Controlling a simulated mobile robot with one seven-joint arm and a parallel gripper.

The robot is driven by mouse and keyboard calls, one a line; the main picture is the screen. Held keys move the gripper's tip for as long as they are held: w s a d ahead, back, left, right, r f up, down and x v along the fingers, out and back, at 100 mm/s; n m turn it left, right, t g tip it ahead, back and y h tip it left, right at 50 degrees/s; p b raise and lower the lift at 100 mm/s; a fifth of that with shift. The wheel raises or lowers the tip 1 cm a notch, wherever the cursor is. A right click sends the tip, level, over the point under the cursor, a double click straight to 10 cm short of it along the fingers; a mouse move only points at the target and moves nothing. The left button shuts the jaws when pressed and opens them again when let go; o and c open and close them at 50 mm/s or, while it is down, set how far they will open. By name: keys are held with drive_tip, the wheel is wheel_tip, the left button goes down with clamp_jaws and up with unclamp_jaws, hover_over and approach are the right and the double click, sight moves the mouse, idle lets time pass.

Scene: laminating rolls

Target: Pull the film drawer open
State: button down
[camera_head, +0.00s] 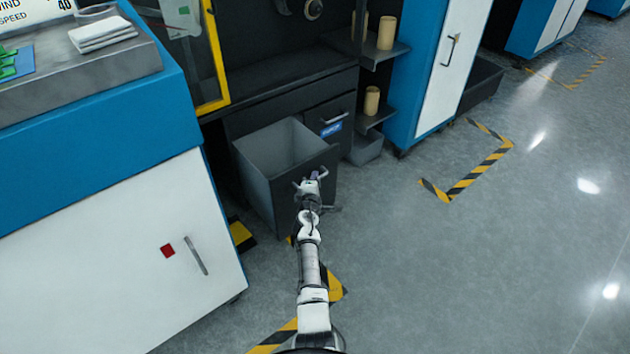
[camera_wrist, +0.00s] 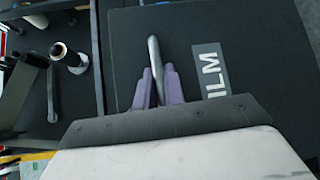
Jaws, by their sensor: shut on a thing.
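The film drawer (camera_head: 262,175) stands pulled out of the dark cabinet in the head view, its grey inside open to view and seemingly empty. My gripper (camera_head: 312,180) is at the drawer's front face. In the wrist view the dark drawer front (camera_wrist: 265,50) carries a partly covered label (camera_wrist: 208,72) with "ILM" showing. A metal handle bar (camera_wrist: 153,52) stands between the two purple fingers of my gripper (camera_wrist: 158,82), which are shut on it. The lower part of the handle is hidden by the gripper.
A closed compartment with a blue label (camera_head: 331,129) and its own handle (camera_head: 333,117) sits right of the drawer. A blue and white cabinet (camera_head: 120,240) stands close on the left. Tan rolls (camera_head: 387,33) stand on side shelves. The floor (camera_head: 450,270) to the right is clear.

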idle(0.3)
drive_tip(key=c, duration=1.5)
unclamp_jaws()
drive_tip(key=shift+s, duration=0.15)
